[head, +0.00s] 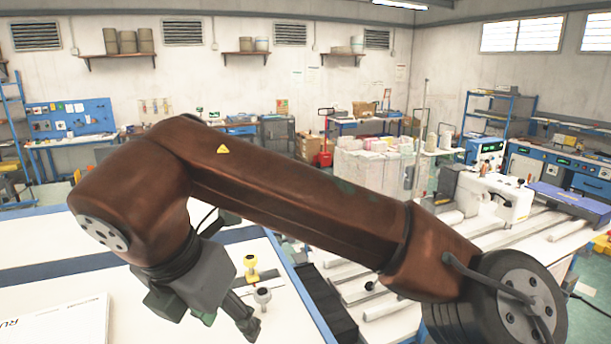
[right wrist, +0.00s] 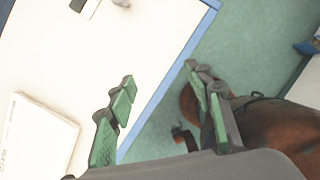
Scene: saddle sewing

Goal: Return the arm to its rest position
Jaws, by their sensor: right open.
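My right arm, brown, stretches across the middle of the head view from the lower right to the left. My right gripper (head: 228,318) points downward above the white table (head: 45,240), near its blue right edge. In the right wrist view the right gripper (right wrist: 162,90) has its two green-padded fingers wide apart with nothing between them. The left finger is over the table top and the right finger over the green floor. My left gripper is in neither view.
A yellow spool-like piece (head: 251,268) and a grey one (head: 262,298) stand on the table beside the gripper. A white printed box (head: 60,325) lies at the table's near left. A white sewing machine (head: 500,197) stands on a bench at the right. Free table surface lies left of the arm.

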